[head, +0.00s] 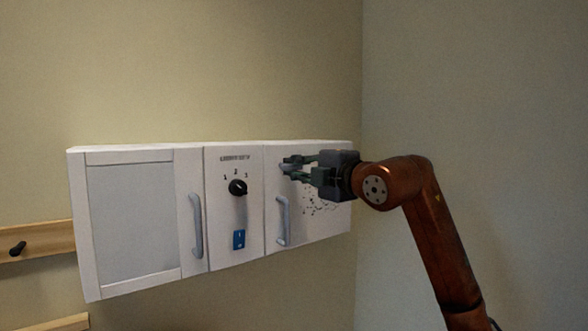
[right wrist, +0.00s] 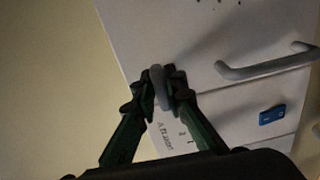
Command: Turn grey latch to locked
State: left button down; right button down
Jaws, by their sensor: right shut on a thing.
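The grey latch (right wrist: 158,84) is on the upper part of the cabinet's right-hand door (head: 310,225). In the right wrist view it stands between my fingertips, with its rounded end showing. My right gripper (head: 290,168) reaches in from the right in the head view, and its fingers hide most of the latch there. The right wrist view shows my right gripper (right wrist: 160,92) shut on the latch. I cannot read any lock marking beside it. My left gripper is in neither view.
The white wall cabinet (head: 90,165) also has a grey-panelled left door with a handle (head: 195,225), a black knob (head: 238,188) and a blue switch (head: 238,239). The right door's handle (head: 282,221) is below my gripper. A peg rail (head: 50,240) is at left.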

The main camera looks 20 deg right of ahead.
jog(key=shift+d, duration=0.1)
jog(key=c, duration=2)
grip_release()
jog(key=v, duration=1.2)
